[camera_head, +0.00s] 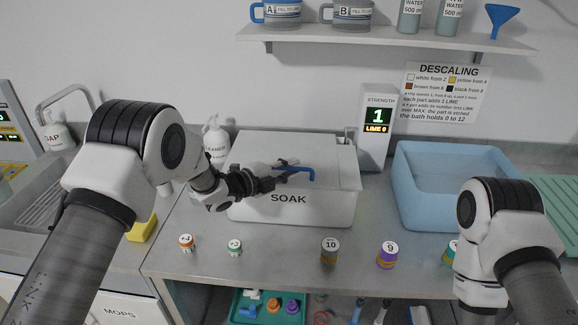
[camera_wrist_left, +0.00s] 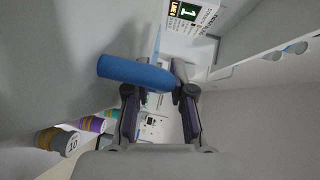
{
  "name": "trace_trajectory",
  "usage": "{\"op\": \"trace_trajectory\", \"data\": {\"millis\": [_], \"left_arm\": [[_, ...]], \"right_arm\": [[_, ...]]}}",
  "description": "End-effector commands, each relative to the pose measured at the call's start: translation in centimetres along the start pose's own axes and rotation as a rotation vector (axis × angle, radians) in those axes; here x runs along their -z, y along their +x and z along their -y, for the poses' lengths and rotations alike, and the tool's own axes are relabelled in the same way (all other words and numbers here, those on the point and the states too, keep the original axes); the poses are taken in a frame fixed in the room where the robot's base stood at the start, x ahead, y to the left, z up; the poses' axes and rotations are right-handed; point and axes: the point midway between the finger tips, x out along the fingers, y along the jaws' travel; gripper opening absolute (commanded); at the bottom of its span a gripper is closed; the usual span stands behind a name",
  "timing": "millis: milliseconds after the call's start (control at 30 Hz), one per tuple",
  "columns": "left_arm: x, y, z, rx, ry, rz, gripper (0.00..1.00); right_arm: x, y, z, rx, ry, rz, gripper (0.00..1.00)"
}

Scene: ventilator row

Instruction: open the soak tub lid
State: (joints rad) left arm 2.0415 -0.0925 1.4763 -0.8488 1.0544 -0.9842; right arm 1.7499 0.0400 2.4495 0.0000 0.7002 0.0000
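The white soak tub (camera_head: 290,211) stands on the counter with SOAK on its front. Its lid (camera_head: 335,155) lies flat and closed on top. A blue bar handle (camera_head: 296,170) sits at the lid's front edge. My left gripper (camera_head: 283,173) is at the handle's left part. In the left wrist view the fingers (camera_wrist_left: 155,92) stand apart, and the blue handle (camera_wrist_left: 135,72) crosses at the tip of one finger, its end reaching into the gap. I cannot tell whether they touch. My right arm is at the right; its gripper is out of view.
A display box (camera_head: 376,125) reading 1 stands behind the tub's right. A blue basin (camera_head: 450,205) is to the right. Several small numbered pots, including pot 10 (camera_head: 330,250) and pot 9 (camera_head: 387,254), line the counter front. A shelf (camera_head: 390,37) hangs above.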

Motion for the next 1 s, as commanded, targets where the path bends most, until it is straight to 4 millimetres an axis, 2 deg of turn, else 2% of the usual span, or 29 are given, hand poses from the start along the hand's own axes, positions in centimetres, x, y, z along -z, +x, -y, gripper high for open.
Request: {"op": "trace_trajectory", "data": {"millis": [100,167,200,433,567,767,1000], "left_arm": [[0.0,0.0,0.0,0.000,0.000,0.000,0.23],[0.0,0.0,0.0,0.000,0.000,0.000,0.01],[0.0,0.0,0.0,0.000,0.000,0.000,0.00],[0.0,0.0,0.2,-0.001,-0.001,0.001,0.00],[0.0,-0.1,0.9,-0.011,-0.013,0.002,0.00],[0.0,-0.1,3.4,-0.064,-0.064,0.003,0.00],[-0.4,0.3,7.8,-0.177,-0.175,0.003,0.00]], "right_arm": [[0.0,0.0,0.0,0.000,0.000,0.001,0.40],[0.0,0.0,0.0,0.000,0.000,0.001,0.40],[0.0,0.0,0.0,0.000,0.000,0.001,0.40],[0.0,-0.1,0.0,0.000,0.000,0.001,0.40],[0.0,-0.6,0.0,0.000,0.000,0.001,0.40],[0.0,-2.7,0.0,0.000,0.000,0.001,0.40],[0.0,-6.2,0.1,0.000,0.000,0.000,0.40]]}}
